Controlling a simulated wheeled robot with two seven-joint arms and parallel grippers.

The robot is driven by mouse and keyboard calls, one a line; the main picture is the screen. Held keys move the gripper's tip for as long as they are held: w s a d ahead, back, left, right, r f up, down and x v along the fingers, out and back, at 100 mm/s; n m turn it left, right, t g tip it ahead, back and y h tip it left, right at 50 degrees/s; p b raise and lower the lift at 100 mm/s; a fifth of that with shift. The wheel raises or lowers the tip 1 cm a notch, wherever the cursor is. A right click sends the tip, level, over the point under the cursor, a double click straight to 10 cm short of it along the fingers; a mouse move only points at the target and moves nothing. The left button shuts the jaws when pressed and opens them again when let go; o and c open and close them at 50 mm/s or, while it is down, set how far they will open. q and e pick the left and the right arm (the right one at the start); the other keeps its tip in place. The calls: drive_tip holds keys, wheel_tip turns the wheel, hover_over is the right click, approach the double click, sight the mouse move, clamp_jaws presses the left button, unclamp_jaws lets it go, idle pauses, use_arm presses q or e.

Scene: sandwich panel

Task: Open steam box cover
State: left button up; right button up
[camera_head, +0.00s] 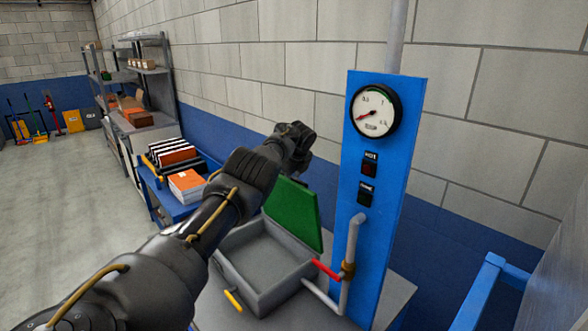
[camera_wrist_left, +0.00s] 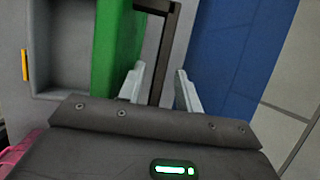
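The steam box (camera_head: 228,268) is a grey open-topped box on a grey bench. Its green cover (camera_head: 291,212) stands raised at the back, tilted, and the inside looks empty. The box (camera_wrist_left: 70,45) and cover (camera_wrist_left: 115,45) also show at the left of the left wrist view. My left arm reaches across the box to behind the cover's top edge. My left gripper (camera_wrist_left: 159,88) is open, with its pale fingers apart on either side of a dark handle bar (camera_wrist_left: 161,60). Gaps show between bar and fingers. The fingertips are hidden in the head view. My right gripper is out of view.
A blue panel (camera_head: 350,225) with a gauge (camera_head: 375,112), two switches and a grey pipe with a red-handled valve (camera_head: 326,269) stands right of the box. A blue cart (camera_head: 172,208) with books is behind at left. A blue rail (camera_head: 475,295) is at right.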

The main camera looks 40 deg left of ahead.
use_arm(q)
drive_tip(key=b+v, duration=0.3)
drive_tip(key=v, duration=0.7)
drive_tip(key=shift+b, duration=0.3)
drive_tip(key=shift+s, duration=0.1)
